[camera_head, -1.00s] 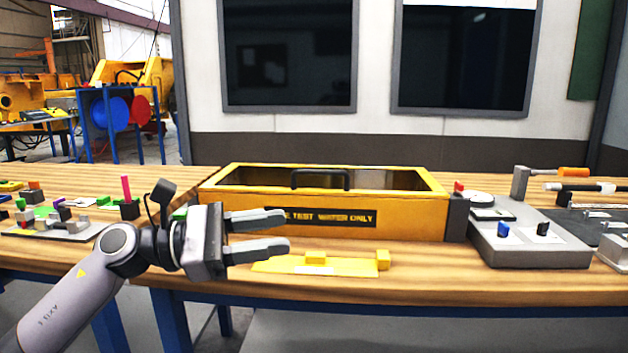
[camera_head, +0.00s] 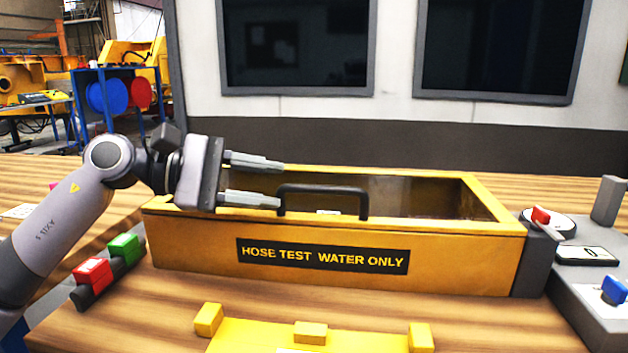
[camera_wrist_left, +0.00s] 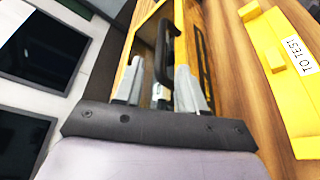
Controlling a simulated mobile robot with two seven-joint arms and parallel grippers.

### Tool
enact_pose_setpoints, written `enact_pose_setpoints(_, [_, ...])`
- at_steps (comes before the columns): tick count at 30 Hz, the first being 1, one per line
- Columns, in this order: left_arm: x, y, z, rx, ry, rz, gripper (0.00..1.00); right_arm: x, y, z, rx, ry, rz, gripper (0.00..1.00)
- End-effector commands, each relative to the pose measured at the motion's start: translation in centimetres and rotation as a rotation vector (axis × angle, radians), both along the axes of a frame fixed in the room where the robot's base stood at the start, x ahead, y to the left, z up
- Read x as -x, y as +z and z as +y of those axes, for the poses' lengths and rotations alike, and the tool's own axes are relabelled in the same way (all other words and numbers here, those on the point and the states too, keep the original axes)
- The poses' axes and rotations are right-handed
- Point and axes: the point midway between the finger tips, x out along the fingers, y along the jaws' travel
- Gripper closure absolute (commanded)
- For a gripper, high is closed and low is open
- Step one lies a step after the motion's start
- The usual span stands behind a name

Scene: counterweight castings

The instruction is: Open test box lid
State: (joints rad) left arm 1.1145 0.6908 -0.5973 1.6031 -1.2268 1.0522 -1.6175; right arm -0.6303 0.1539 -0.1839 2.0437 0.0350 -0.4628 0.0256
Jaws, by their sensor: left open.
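The test box (camera_head: 200,245) is a long yellow box marked HOSE TEST WATER ONLY, on the wooden bench. Its lid (camera_head: 430,178) is a yellow frame around a dark see-through pane and looks shut. A black bar handle (camera_head: 322,188) stands up at the lid's front edge; it also shows in the left wrist view (camera_wrist_left: 163,55). My left gripper (camera_head: 281,184) is open, with its fingertips pointing right at the handle's left end. In the left wrist view my left gripper (camera_wrist_left: 158,75) has the handle lined up between its fingers. Contact cannot be told. My right gripper is out of view.
A yellow bracket (camera_head: 270,338) lies in front of the box; its TO TEST label (camera_wrist_left: 299,56) shows in the left wrist view. Red (camera_head: 92,270) and green (camera_head: 124,247) blocks sit at the left. A grey device with a red lever (camera_head: 541,215) stands at the right.

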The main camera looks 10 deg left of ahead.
Motion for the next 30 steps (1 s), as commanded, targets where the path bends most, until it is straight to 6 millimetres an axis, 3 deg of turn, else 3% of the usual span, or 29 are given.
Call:
enact_pose_setpoints(15, [-1.9, -1.3, -6.1, 0.002, -0.002, 0.002, 0.60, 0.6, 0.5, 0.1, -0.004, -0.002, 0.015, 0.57])
enact_pose_setpoints(25, [-2.1, -1.5, -6.5, 0.002, 0.000, 0.001, 0.60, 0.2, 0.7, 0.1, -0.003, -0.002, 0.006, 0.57])
enact_pose_setpoints(26, [-2.1, -1.5, -6.5, 0.002, 0.000, 0.001, 0.66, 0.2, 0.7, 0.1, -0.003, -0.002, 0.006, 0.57])
enact_pose_setpoints(29, [-2.1, -1.5, -6.5, 0.002, 0.000, 0.001, 0.99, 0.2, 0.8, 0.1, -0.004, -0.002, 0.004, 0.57])
enact_pose_setpoints(30, [-2.1, -1.5, -6.5, 0.002, 0.000, 0.001, 1.00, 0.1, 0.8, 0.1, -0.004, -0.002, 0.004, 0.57])
